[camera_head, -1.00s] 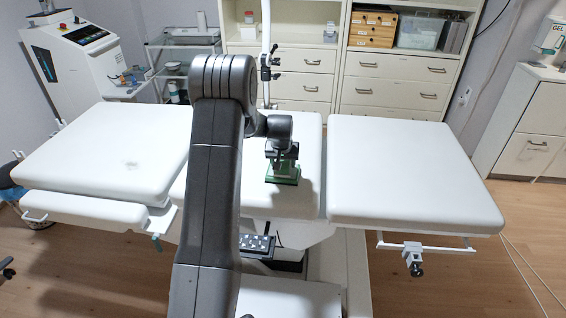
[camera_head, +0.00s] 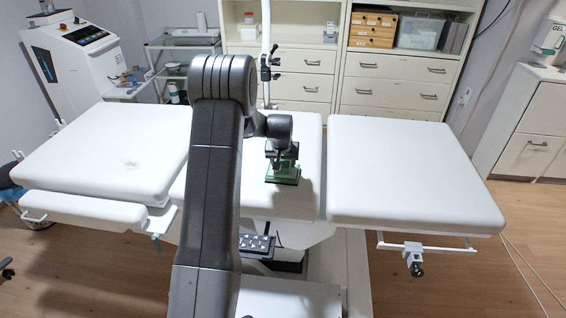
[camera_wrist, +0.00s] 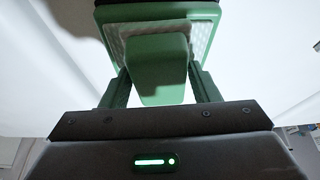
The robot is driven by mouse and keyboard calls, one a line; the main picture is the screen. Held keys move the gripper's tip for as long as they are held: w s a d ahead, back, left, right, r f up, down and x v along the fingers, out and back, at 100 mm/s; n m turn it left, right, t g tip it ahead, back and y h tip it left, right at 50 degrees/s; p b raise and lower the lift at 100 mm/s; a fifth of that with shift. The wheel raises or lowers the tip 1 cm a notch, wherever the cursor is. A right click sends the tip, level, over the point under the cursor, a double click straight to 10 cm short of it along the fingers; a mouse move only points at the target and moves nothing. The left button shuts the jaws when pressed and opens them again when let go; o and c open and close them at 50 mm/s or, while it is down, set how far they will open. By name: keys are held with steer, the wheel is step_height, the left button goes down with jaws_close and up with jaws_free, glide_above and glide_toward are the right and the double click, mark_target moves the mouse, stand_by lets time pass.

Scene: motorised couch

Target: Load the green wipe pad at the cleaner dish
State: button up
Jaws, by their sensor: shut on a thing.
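The green wipe pad (camera_head: 284,178) is at the middle section of the couch (camera_head: 252,204), beneath my gripper (camera_head: 282,164). In the wrist view, my gripper (camera_wrist: 160,90) is shut on the raised green grip of the wipe pad (camera_wrist: 205,35), with one finger on each side. The pad has a green frame and a pale textured inner area. I cannot tell whether its underside touches the couch. I cannot make out the cleaner dish for certain.
The left couch section (camera_head: 90,150) bears a grey smudge. The right section (camera_head: 405,170) is bare. A trolley (camera_head: 182,42) with small items stands behind the couch, beside white drawers (camera_head: 390,85). A machine (camera_head: 75,50) stands at back left.

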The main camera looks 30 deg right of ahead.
stand_by(0.3)
steer(key=shift+r+p, duration=1.5)
steer(key=shift+r, duration=2)
